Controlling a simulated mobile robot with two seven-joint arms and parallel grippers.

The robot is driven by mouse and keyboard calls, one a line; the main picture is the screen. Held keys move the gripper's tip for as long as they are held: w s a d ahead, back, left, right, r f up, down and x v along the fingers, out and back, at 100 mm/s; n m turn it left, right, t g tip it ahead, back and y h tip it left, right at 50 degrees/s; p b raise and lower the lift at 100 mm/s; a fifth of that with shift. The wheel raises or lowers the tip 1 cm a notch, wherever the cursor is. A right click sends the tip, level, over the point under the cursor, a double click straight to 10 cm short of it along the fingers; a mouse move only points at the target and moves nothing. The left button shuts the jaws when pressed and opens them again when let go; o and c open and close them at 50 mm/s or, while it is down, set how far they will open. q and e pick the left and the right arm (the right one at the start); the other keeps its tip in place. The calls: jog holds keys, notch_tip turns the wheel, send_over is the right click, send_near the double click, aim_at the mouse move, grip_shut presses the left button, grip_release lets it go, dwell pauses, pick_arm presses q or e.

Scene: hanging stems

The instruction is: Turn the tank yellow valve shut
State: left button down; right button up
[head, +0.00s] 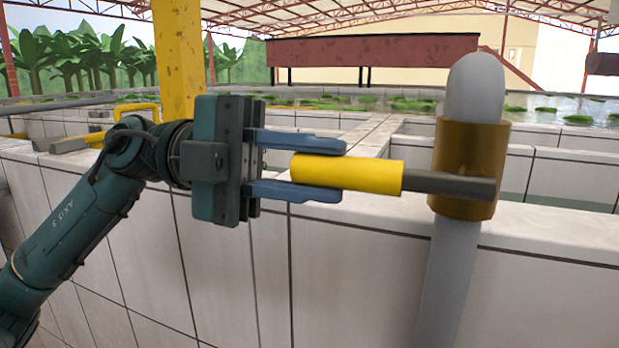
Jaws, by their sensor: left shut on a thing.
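The tank valve has a yellow handle (347,174) on a dark grey stem (450,185). The stem meets a brass-coloured collar (467,150) on a pale upright pipe (474,90) at the right. The handle lies nearly level, pointing left from the pipe and across it. My left gripper (308,168) comes in from the left and is shut on the yellow handle, its blue fingers above and below the handle's left end. My right gripper is not in view.
A white tiled tank wall (340,225) runs just behind the valve and pipe. A yellow post (180,60) stands behind my left arm. Tiled basins with water and green plants lie beyond. A red-brown beam (370,50) spans the back.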

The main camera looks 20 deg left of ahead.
pick_arm(q)
jog(key=shift+f, duration=0.15)
jog(key=c, duration=1.2)
grip_release()
jog(key=a, duration=1.3)
jog(key=shift+a+b, duration=0.1)
jog(key=shift+b, duration=0.3)
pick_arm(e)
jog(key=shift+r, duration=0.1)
pick_arm(q)
jog(key=shift+f, duration=0.1)
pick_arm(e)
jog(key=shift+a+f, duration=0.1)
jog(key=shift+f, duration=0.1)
